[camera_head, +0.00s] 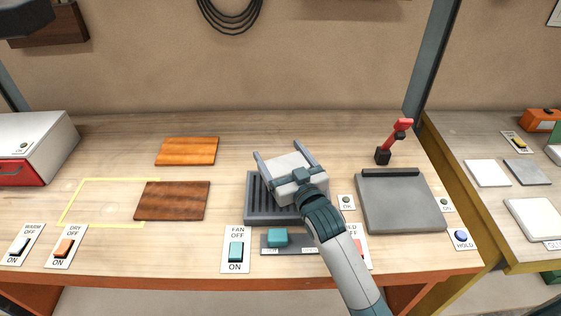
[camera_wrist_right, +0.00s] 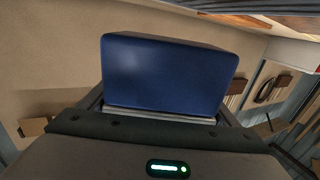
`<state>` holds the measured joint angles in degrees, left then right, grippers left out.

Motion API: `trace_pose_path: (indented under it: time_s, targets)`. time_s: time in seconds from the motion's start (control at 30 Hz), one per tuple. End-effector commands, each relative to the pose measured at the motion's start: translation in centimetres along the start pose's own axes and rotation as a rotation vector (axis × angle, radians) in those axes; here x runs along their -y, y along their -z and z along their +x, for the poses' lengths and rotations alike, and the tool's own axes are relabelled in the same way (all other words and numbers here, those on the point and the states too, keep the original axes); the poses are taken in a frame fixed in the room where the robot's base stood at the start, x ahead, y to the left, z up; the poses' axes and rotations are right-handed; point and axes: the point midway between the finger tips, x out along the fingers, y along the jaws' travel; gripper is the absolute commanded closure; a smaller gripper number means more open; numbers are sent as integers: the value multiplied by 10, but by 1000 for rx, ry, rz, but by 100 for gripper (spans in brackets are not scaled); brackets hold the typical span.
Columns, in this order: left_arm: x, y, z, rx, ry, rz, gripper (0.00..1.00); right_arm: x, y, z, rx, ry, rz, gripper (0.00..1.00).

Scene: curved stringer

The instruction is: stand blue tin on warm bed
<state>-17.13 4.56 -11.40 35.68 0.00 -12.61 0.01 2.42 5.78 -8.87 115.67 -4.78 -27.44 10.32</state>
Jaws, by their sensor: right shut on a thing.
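My right gripper (camera_head: 286,160) is over the dark slatted grey tray in the middle of the bench. In the right wrist view, the blue tin (camera_wrist_right: 168,75) sits between its fingers, and the gripper is shut on it. The tin's blue does not show in the head view; the gripper's pale body covers that spot. A switch plate marked WARM (camera_head: 20,245) is at the far left front. A yellow outline (camera_head: 125,180) on the bench lies behind the switches. I cannot tell for sure which surface is the warm bed. My left gripper is not clearly in view.
The slatted tray (camera_head: 260,212) is under my right gripper. A flat grey plate (camera_head: 400,205) with a red lever (camera_head: 402,130) stands at right. Two brown boards (camera_head: 187,151) (camera_head: 172,201) lie at left. A white box with a red front (camera_head: 32,145) stands far left.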

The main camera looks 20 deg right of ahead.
Motion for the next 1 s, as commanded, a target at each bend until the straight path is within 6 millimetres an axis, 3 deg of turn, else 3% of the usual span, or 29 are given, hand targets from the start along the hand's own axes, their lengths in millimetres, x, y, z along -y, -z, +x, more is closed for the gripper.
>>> trace_pose_path:
  time_s: [0.23, 1.0]
  targets:
    - [1, -1, -7, 2, 0, 1, 25, 0, -25, 0, 1, 0, 1, 51]
    - [0, -3, -2, 4, 0, 2, 25, 0, -39, 0, -1, 0, 0, 51]
